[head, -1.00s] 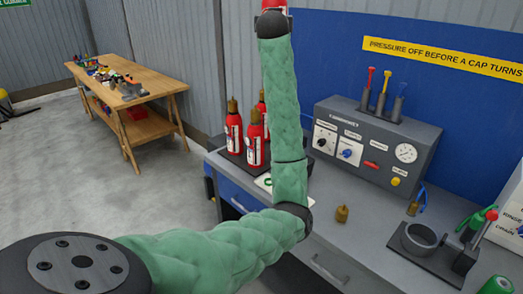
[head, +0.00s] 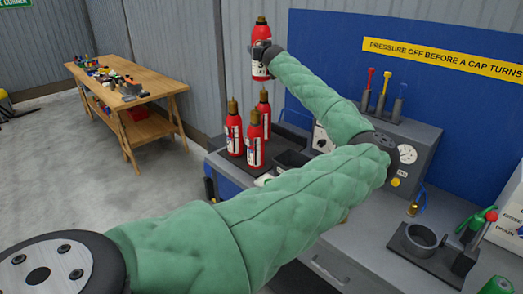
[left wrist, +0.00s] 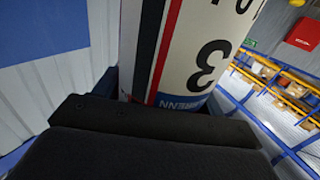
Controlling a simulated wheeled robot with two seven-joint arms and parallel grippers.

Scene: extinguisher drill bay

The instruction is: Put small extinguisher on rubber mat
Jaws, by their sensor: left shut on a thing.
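A small red extinguisher (head: 262,34) with a brass top hangs upright in the air, high above the left end of the bench. My left gripper (head: 266,57) is shut around its body. In the left wrist view, its white label (left wrist: 195,50) with a large 3 sits against the dark jaws (left wrist: 150,122). Below, three similar red extinguishers (head: 253,137) stand close together on a dark flat surface (head: 222,160); I cannot tell whether this is the rubber mat. My left forearm hides the middle of the bench. My right gripper is not in view.
A dark open tray (head: 293,158) lies right of the standing extinguishers. A grey control panel (head: 408,135) with a gauge stands at the back. A clamp fixture (head: 425,240) is at the right. A wooden table (head: 125,85) stands far left.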

